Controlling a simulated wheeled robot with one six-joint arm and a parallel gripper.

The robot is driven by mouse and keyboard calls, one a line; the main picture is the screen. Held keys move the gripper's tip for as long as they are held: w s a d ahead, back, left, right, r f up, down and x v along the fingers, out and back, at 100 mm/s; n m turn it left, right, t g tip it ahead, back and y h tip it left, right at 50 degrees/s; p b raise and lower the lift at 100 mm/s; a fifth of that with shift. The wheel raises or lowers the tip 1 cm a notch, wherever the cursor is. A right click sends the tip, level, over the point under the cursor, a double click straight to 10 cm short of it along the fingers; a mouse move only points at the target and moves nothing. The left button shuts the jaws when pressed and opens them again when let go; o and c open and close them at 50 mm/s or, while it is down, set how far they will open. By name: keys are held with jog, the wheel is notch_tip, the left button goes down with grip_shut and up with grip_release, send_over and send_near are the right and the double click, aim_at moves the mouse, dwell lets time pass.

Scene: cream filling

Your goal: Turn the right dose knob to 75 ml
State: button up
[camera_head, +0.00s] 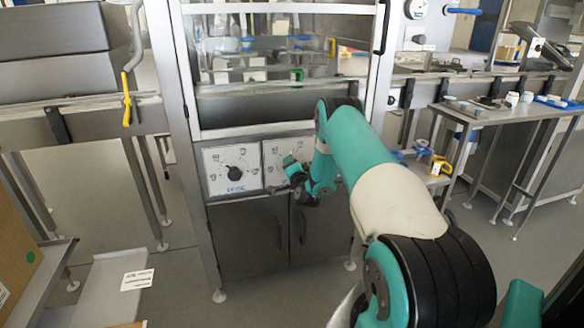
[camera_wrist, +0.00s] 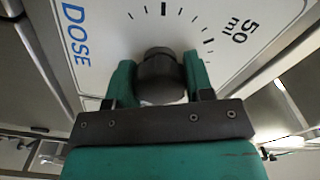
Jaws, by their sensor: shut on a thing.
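The right dose knob (camera_wrist: 160,70) is a dark round knob on a white dial plate (camera_wrist: 110,25) in the wrist view. My gripper (camera_wrist: 158,78) is shut on it, with one teal finger on each side. The plate shows DOSE in blue at the left, black tick marks above the knob, and "50 ml" at upper right. No 75 mark is readable, and the knob's pointer is hidden. In the head view my arm covers most of the right dial, and the knob there is hidden behind my wrist.
The left dose knob (camera_head: 234,173) is on its own white plate beside the right one. Dark cabinet doors with handles (camera_head: 278,232) are below, and a glass-fronted hood (camera_head: 285,70) is above. A side table (camera_head: 500,112) with small items stands at right.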

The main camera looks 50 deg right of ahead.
jog(key=m, duration=0.5)
jog(key=shift+p, duration=0.35)
jog(key=shift+m, duration=0.4)
jog(key=o, duration=0.9)
jog(key=shift+s, duration=0.1)
